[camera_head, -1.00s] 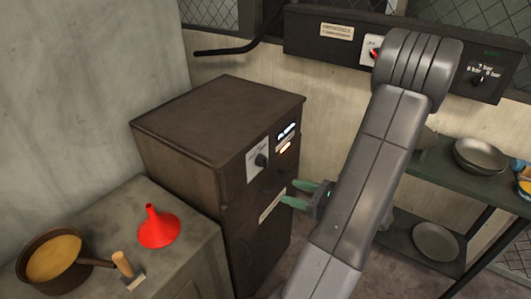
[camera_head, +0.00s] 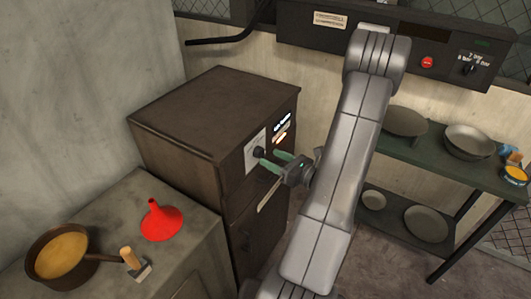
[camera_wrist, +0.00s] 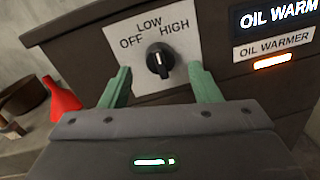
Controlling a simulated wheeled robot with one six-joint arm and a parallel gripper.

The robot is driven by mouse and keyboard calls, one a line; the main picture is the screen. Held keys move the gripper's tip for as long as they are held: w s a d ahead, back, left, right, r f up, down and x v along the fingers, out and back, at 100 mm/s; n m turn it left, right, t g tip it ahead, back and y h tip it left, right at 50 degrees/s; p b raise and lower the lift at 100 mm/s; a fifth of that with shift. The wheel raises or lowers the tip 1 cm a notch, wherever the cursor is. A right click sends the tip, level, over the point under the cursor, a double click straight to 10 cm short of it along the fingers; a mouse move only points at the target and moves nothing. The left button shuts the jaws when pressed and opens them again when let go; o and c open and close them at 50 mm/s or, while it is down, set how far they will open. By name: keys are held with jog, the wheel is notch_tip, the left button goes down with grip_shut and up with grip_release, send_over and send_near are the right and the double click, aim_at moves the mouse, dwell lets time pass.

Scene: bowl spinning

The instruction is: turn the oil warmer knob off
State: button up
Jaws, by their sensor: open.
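The oil warmer is a dark brown metal cabinet (camera_head: 180,130) left of my arm in the head view. Its black knob (camera_wrist: 160,61) sits on a white plate (camera_wrist: 122,45) marked OFF, LOW and HIGH in the wrist view. The knob's white mark points up, near LOW. My gripper (camera_head: 272,161) is open, with its green fingers just in front of the plate. In the wrist view the fingers (camera_wrist: 160,85) stand to the left and right of the knob, which is between them and not gripped. Whether the fingertips reach around the knob is unclear.
An orange-lit indicator and OIL WARMER labels (camera_wrist: 273,47) are right of the knob. A red funnel (camera_head: 160,222) and a pot (camera_head: 62,255) stand on the counter at left. A green shelf (camera_head: 440,165) with several bowls is at right.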

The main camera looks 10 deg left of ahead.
aim_at(261, 153)
jog(key=shift+x, duration=1.85)
jog(key=shift+c, duration=0.5)
jog(key=c, duration=0.9)
jog(key=shift+f, duration=0.1)
